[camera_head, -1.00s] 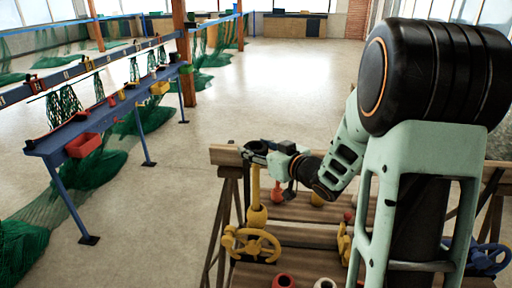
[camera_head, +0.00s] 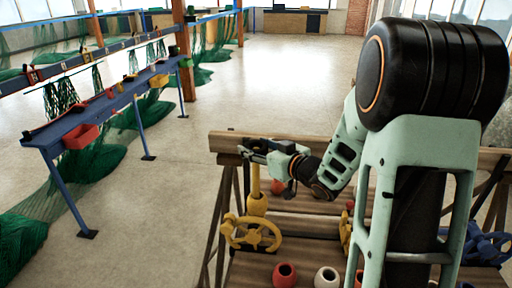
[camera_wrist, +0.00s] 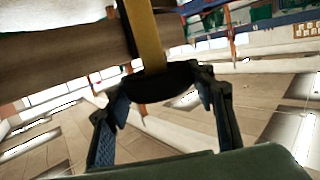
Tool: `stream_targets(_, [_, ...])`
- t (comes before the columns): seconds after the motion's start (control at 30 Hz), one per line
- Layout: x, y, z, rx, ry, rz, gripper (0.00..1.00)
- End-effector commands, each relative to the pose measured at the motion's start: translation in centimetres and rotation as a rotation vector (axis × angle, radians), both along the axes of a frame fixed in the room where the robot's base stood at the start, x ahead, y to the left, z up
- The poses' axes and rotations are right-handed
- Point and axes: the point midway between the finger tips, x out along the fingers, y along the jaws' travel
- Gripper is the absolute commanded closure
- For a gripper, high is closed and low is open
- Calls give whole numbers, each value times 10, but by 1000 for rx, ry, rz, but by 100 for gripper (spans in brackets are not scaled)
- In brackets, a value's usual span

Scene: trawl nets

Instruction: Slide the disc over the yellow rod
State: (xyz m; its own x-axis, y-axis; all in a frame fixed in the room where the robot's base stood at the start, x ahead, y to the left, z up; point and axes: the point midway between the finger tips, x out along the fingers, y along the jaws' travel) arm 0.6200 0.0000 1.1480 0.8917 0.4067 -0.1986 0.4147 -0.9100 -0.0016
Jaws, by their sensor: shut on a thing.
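The yellow rod (camera_head: 255,180) stands upright from a yellow base at the left end of the wooden rack. My gripper (camera_head: 250,150) is at its top, reaching in from the right. In the wrist view my gripper (camera_wrist: 160,95) is shut on the black disc (camera_wrist: 165,85), with a finger on each side. The yellow rod (camera_wrist: 146,35) runs from the top of that view to the disc and overlaps its edge. A small yellow patch shows just past the disc's other edge. The disc's hole is hidden, so I cannot tell how far the rod passes through.
A wooden beam (camera_head: 340,150) crosses the rack behind the rod. A yellow handwheel (camera_head: 252,233) is below the rod. A red ring-shaped piece (camera_head: 285,274) and a white one (camera_head: 327,277) stand on the lower boards.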

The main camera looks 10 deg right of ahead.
Motion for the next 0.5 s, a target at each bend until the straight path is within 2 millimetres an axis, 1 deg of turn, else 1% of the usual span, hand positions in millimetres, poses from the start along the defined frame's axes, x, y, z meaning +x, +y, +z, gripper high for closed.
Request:
stream_targets(0.07, [0, 0, 0, 0, -1, 0, 75])
stream_targets(0.1, [0, 0, 0, 0, -1, 0, 45])
stream_targets(0.23, [0, 0, 0, 0, 0, 0, 31])
stream_targets(0.27, [0, 0, 0, 0, 0, 0, 30])
stream_targets(0.5, [0, 0, 0, 0, 0, 0, 30])
